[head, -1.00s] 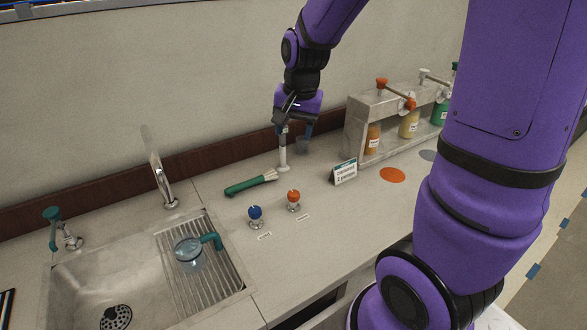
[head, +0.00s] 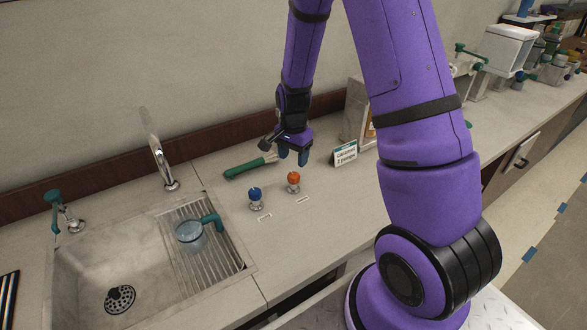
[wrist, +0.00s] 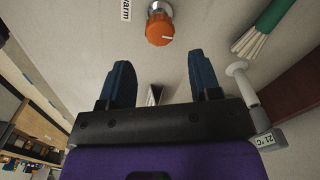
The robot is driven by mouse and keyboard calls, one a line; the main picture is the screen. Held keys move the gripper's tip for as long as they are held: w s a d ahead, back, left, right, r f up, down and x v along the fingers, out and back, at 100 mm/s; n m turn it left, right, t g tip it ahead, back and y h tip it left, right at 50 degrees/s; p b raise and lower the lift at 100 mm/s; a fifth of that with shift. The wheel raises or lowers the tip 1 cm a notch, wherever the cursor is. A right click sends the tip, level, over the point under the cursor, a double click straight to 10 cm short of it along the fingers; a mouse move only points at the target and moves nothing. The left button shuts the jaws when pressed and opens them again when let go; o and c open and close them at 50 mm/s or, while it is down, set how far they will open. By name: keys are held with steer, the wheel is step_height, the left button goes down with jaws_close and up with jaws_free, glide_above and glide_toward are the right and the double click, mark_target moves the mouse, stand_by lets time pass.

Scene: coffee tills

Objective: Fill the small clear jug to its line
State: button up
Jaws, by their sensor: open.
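The small clear jug (head: 190,236) with a teal handle stands on the ribbed drainer at the right side of the sink. Its fill line and any liquid inside cannot be made out. The curved metal spout (head: 162,165) rises behind the sink. A blue knob (head: 255,196) and an orange knob (head: 293,180) stand on the counter right of the sink. My gripper (head: 292,158) is open and empty, just behind and above the orange knob. In the wrist view the orange knob (wrist: 160,27) lies beyond the two blue fingertips (wrist: 162,75), apart from them.
A teal-handled brush (head: 247,168) lies behind the knobs. A small sign (head: 344,152) stands to their right. A teal-handled tap (head: 64,216) is at the sink's left. In the wrist view a white stand with a display (wrist: 268,137) is close to the gripper's right.

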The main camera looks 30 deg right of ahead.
mark_target(293, 174)
step_height(293, 174, down, 7)
steer(key=shift+r, duration=0.1)
steer(key=shift+f, duration=0.3)
steer(key=shift+c, duration=0.4)
steer(key=shift+r, duration=0.1)
steer(key=c, duration=0.5)
steer(key=shift+o, duration=0.2)
